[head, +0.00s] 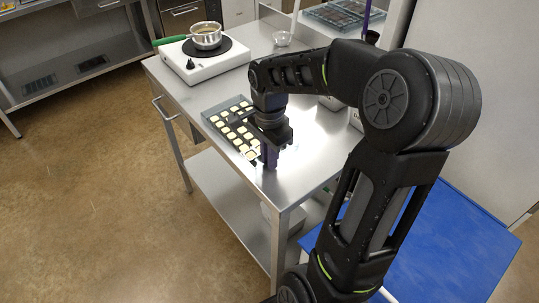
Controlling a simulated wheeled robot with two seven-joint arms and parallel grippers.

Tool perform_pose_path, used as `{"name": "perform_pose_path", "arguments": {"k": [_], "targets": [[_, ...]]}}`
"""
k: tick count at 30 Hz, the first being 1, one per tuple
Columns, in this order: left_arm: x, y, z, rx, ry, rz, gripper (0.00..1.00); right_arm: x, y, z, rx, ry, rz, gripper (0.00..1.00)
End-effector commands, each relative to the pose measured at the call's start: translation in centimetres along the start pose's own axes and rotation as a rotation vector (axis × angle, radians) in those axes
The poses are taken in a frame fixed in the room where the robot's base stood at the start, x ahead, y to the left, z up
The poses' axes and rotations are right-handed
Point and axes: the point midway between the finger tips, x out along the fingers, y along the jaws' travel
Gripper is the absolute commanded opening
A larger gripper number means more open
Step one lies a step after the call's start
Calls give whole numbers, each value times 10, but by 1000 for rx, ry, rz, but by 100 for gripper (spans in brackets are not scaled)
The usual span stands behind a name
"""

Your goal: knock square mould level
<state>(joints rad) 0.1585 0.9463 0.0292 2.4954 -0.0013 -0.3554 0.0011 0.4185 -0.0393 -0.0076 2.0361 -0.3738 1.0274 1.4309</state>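The square mould (213,119) is a grey tray with several pale, cream-coloured filled cavities. It lies on the steel table near its left edge. My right gripper (270,158) points down at the mould's near right side and covers part of it. Its fingers are dark purple. I cannot tell whether they touch the mould or grip its edge, nor how far apart they are. My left gripper is not in view.
A white hotplate (190,70) with a green-handled pot (206,38) stands at the table's far left. The steel table (318,165) is bare right of my gripper.

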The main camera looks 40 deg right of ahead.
Motion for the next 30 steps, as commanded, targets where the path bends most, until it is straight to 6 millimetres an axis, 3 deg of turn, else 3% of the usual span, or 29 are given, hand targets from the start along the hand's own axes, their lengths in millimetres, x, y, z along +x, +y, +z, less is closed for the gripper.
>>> {"name": "perform_pose_path", "arguments": {"k": [4, 30], "targets": [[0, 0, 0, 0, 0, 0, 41, 0, 0, 0, 0, 0, 0, 0], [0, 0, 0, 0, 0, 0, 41, -1, 0, 0, 0, 0, -1, 0]]}}
